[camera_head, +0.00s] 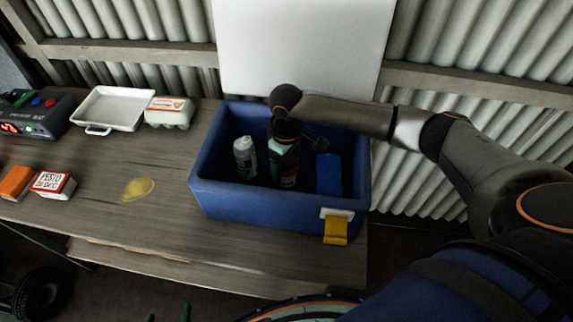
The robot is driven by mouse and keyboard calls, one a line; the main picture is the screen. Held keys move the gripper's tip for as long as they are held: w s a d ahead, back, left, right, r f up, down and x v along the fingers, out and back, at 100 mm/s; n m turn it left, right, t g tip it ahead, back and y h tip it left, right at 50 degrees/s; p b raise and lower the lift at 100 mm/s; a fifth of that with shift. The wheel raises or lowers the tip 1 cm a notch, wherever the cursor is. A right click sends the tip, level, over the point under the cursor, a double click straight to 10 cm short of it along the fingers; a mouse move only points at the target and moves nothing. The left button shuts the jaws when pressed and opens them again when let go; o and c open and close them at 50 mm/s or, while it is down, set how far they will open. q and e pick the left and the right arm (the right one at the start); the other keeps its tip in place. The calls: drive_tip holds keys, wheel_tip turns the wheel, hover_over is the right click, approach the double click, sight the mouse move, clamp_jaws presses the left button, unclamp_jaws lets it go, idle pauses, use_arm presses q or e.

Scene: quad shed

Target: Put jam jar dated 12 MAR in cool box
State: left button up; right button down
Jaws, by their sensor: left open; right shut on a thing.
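The blue cool box (262,205) stands open at the right end of the wooden bench, with its white lid (300,45) raised behind it. My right arm reaches in from the right, and my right gripper (284,140) points down inside the box. It is shut on a jar-like item (286,170) with a pale teal top, low in the box. I cannot read a date on it, nor tell whether it touches the floor of the box. My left gripper is not in view.
Inside the box are a white bottle (245,157) on the left and a blue block (329,174) on the right. On the bench are a white tray (110,108), an egg carton (168,112), a pesto box (52,185) and an orange block (16,183). A yellow stain marks clear bench.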

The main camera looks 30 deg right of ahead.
unclamp_jaws()
drive_tip(key=shift+f, duration=0.1)
wheel_tip(320, 180, up, 12)
drive_tip(key=shift+r, duration=0.2)
idle(0.4)
